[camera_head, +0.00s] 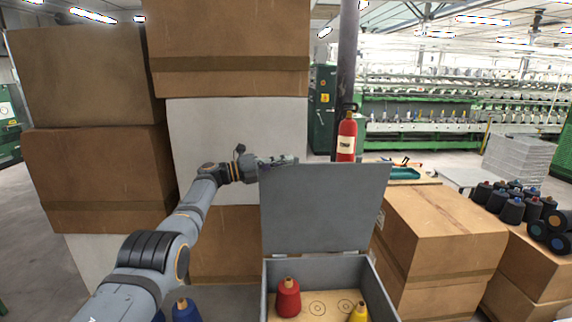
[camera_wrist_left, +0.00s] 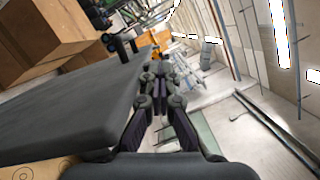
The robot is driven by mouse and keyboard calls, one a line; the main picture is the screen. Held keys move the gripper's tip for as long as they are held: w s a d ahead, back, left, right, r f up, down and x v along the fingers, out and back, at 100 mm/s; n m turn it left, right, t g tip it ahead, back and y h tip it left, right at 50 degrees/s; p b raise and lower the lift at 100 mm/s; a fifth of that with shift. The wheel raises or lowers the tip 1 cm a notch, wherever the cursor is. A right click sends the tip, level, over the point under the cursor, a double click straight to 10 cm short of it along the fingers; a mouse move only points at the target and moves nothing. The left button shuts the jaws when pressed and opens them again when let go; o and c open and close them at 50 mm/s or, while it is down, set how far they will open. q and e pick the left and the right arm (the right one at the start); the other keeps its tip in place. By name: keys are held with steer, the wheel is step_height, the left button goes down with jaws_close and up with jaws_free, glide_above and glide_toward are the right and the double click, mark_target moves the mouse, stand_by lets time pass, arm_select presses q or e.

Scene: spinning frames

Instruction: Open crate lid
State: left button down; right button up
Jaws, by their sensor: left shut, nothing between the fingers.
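The grey crate (camera_head: 379,291) stands at the bottom middle of the head view. Its grey lid (camera_head: 325,208) is raised and stands upright at the back of the crate. Inside are a red yarn cone (camera_head: 288,298) and a yellow cone (camera_head: 358,312), with ring marks on the light floor between them. My left gripper (camera_head: 284,160) is at the lid's top left corner, shut and empty. In the left wrist view, the shut fingers (camera_wrist_left: 159,80) are beside the lid's edge (camera_wrist_left: 80,110); I cannot tell whether they touch it. My right gripper is not in view.
Stacked cardboard boxes (camera_head: 95,170) stand behind and left of my left arm. A red fire extinguisher (camera_head: 346,138) is behind the lid. A cardboard box (camera_head: 440,235) stands right of the crate, with dark yarn cones (camera_head: 512,210) farther right. A blue cone (camera_head: 186,311) is at lower left.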

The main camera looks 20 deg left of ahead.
arm_select(q)
steer(key=shift+d+f, duration=0.15)
steer(key=shift+f, duration=0.2)
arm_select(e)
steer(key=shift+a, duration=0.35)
arm_select(q)
steer(key=shift+s+a+f, duration=0.1)
steer(key=shift+a+f, duration=0.1)
steer(key=shift+a, duration=0.25)
steer(key=shift+s+a+f, duration=0.1)
steer(key=shift+s+a, duration=0.1)
steer(key=shift+a, duration=0.05)
steer(key=r+v, duration=0.1)
steer(key=v, duration=0.9)
steer(key=shift+a, duration=0.25)
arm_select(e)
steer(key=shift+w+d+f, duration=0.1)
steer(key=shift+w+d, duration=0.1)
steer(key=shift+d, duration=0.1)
arm_select(q)
steer(key=shift+s, duration=0.15)
steer(key=shift+a, duration=0.15)
